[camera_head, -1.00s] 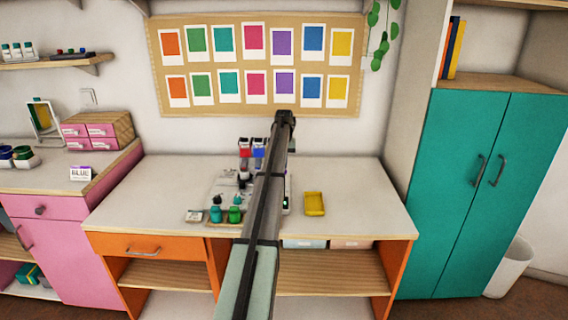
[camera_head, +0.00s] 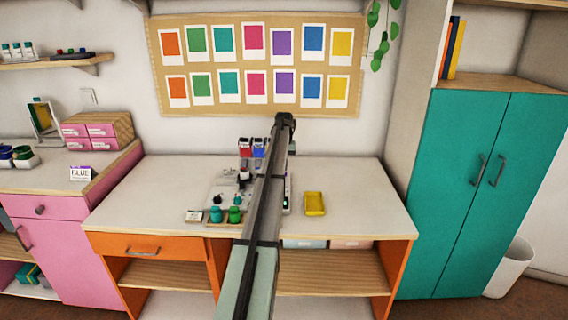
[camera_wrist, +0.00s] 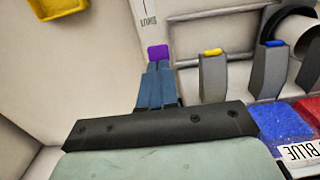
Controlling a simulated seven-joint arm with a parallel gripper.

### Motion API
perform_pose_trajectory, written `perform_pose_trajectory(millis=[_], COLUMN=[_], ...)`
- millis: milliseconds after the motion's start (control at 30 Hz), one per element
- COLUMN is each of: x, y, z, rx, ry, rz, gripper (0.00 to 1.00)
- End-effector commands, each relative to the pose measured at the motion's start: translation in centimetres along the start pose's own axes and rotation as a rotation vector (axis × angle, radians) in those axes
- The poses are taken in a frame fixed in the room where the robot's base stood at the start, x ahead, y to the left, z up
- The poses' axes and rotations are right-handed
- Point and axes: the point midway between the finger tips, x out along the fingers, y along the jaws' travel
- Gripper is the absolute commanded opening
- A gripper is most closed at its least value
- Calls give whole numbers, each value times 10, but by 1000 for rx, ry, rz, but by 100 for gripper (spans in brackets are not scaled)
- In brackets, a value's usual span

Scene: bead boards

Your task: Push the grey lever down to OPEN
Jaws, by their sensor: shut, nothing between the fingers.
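My gripper (camera_wrist: 158,84) is shut and empty in the wrist view, its blue-grey fingers together. Just beyond the fingertips is a purple tip (camera_wrist: 158,52); I cannot tell whether they touch, and whatever lies below it is hidden by the fingers. A pale strip (camera_wrist: 148,14) with small lettering I cannot read clearly runs away from the tip. To the right stand a grey lever-like piece with a yellow tip (camera_wrist: 213,76) and another with a blue tip (camera_wrist: 268,72). In the head view, my arm hides much of the bead apparatus (camera_head: 222,190) on the desk.
A yellow tray (camera_head: 315,204) lies on the desk (camera_head: 360,190) right of my arm and also shows in the wrist view (camera_wrist: 60,8). Blue beads (camera_wrist: 282,128) and red beads (camera_wrist: 310,110) are at the lower right. The desk's right side is mostly clear.

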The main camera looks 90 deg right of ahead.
Motion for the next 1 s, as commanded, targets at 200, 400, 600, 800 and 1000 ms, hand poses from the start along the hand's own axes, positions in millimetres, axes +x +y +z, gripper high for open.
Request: perform_pose_trajectory(millis=[200,400,600,800,1000], x=[-11,-23,-36,-49,-62], y=[0,0,0,0,0], z=[0,0,0,0,0], rx=[0,0,0,0,0], ry=[1,0,1,0,0], rz=[0,0,0,0,0], gripper=[0,0,0,0,0])
